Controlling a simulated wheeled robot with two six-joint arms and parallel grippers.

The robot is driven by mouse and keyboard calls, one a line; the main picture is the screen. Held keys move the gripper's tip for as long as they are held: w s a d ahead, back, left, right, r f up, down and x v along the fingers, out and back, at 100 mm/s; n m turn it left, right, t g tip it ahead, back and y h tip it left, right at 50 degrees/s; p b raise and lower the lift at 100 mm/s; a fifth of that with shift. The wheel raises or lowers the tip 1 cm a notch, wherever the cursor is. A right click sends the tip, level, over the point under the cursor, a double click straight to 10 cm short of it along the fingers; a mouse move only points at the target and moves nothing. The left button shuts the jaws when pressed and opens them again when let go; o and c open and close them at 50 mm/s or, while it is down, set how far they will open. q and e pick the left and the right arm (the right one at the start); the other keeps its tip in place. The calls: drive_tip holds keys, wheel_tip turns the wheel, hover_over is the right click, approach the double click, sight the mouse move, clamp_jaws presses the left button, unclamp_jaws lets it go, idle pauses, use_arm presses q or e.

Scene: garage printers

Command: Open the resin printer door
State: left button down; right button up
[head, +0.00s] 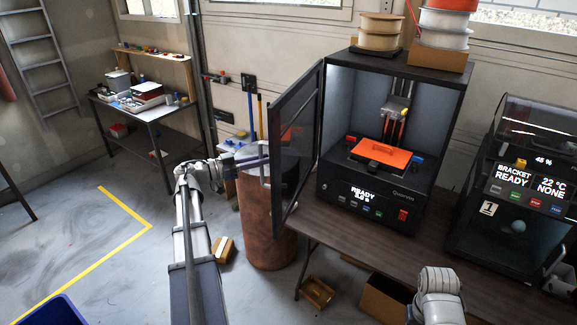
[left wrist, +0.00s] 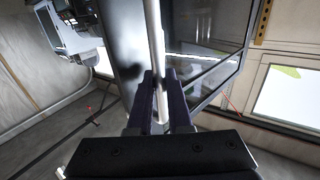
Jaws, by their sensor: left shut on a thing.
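The printer (head: 345,190) with the orange plate stands on the brown table. Its dark-framed glass door (head: 297,140) is swung wide to the left, showing the lit inside with the orange build plate (head: 386,157). My left gripper (head: 262,160) is at the door's outer side, away from the printer's front. In the left wrist view my left gripper (left wrist: 160,98) is shut on the pale vertical door handle (left wrist: 154,45), with the door's glass (left wrist: 205,80) beside it. My right arm shows at the lower right of the head view; its gripper is not visible.
A second printer (head: 520,190) stands at the right. Filament spools (head: 380,32) sit on top of the open printer. A brown drum (head: 265,225) stands behind the door, left of the table (head: 400,235). Open boxes (head: 385,295) lie below. The floor at left is mostly clear.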

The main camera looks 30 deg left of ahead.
use_arm(q)
drive_tip(key=a, duration=1.1)
drive_tip(key=shift+a, duration=0.2)
drive_tip(key=c, duration=0.9)
unclamp_jaws()
drive_tip(key=shift+w+d, duration=0.1)
drive_tip(key=shift+v, duration=3.95)
